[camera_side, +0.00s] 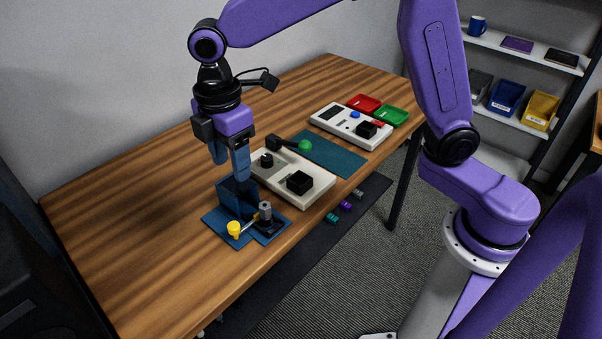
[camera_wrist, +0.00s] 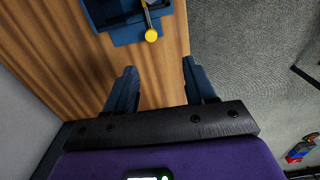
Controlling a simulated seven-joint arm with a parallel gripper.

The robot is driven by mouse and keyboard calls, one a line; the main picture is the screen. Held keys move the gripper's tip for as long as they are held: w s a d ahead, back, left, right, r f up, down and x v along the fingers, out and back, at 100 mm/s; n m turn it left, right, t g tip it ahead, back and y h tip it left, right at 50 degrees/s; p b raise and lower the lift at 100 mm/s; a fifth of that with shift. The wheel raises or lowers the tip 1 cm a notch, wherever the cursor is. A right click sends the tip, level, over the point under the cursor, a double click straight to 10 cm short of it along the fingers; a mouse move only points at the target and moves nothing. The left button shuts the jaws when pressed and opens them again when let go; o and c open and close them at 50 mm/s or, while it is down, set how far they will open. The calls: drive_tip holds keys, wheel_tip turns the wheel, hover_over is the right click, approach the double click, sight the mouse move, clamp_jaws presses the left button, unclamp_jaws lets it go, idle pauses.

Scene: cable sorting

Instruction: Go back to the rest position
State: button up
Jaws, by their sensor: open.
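My gripper (camera_side: 230,160) hangs above the wooden table, pointing down, a little behind and above a dark blue fixture (camera_side: 232,196) on a blue mat. In the wrist view my gripper (camera_wrist: 158,80) has its two blue fingers well apart, with only bare wood between them. It is open and empty. The fixture carries a lever with a yellow knob (camera_side: 234,229) and a grey cylinder (camera_side: 265,209). The yellow knob also shows at the top of the wrist view (camera_wrist: 151,35), apart from the fingers.
A pale panel (camera_side: 316,192) with black blocks and a green-ended lever (camera_side: 305,146) lies right of the gripper. Beyond are a teal mat (camera_side: 335,156), a second panel (camera_side: 335,118), a red tray (camera_side: 364,103) and a green tray (camera_side: 391,116). The table's left part is clear.

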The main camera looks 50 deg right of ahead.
drive_tip(key=s+d+f+m, duration=0.1)
drive_tip(key=s+d+m, duration=0.1)
drive_tip(key=s+d, duration=0.7)
drive_tip(key=s+d+f+m, duration=0.1)
drive_tip(key=s+d+m, duration=0.2)
drive_tip(key=s+d, duration=0.7)
drive_tip(key=s, duration=0.4)
drive_tip(key=shift+s, duration=0.3)
